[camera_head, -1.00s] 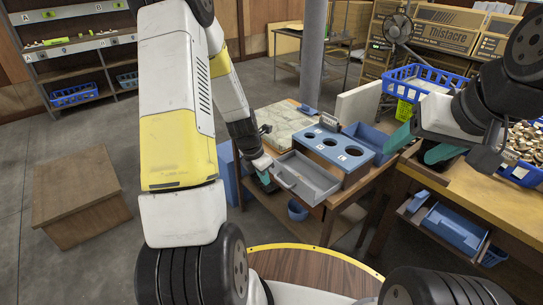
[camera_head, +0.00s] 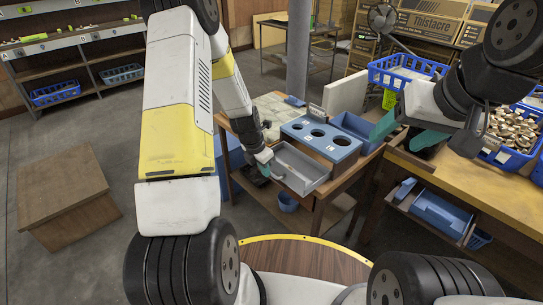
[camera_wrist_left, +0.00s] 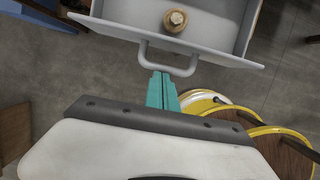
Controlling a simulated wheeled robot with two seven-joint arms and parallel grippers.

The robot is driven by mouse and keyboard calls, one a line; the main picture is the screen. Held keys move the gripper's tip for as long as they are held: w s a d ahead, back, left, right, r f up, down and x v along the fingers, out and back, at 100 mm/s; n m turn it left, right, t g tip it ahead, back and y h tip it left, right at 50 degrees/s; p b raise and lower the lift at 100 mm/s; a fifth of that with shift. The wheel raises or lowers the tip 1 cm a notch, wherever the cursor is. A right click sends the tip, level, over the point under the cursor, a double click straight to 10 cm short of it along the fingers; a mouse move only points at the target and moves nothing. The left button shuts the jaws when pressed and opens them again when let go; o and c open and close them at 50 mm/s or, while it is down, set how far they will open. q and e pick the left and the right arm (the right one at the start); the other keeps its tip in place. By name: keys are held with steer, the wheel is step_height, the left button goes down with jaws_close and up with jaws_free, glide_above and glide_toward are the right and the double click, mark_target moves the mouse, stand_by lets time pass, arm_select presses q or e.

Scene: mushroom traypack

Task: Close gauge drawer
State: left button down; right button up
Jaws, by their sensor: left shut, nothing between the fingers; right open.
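The grey gauge drawer (camera_head: 303,168) stands open, pulled out below the blue gauge block with round holes (camera_head: 320,136). In the left wrist view the drawer (camera_wrist_left: 215,28) shows its front panel and a bar handle (camera_wrist_left: 182,68). A small brown and tan round item (camera_wrist_left: 175,20) lies inside it. My left gripper (camera_wrist_left: 161,84) is shut and empty, its teal fingertips right at the handle; I cannot tell whether they touch it. In the head view the left gripper (camera_head: 264,168) is at the drawer's front. My right gripper (camera_head: 408,133) is open and empty, above the right-hand table.
A blue bin (camera_head: 355,130) sits right of the gauge block. Blue baskets, one holding mushrooms (camera_head: 510,135), stand on the right-hand table (camera_head: 470,185). A wooden box (camera_head: 60,195) is on the floor at left. Floor in front of the drawer is partly open.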

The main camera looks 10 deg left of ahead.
arm_select(q)
glide_above(294, 167)
steer(key=s+a, duration=0.1)
steer(key=shift+w+d, duration=0.4)
steer(key=shift+w, duration=0.1)
steer(key=shift+w+d+r, duration=0.1)
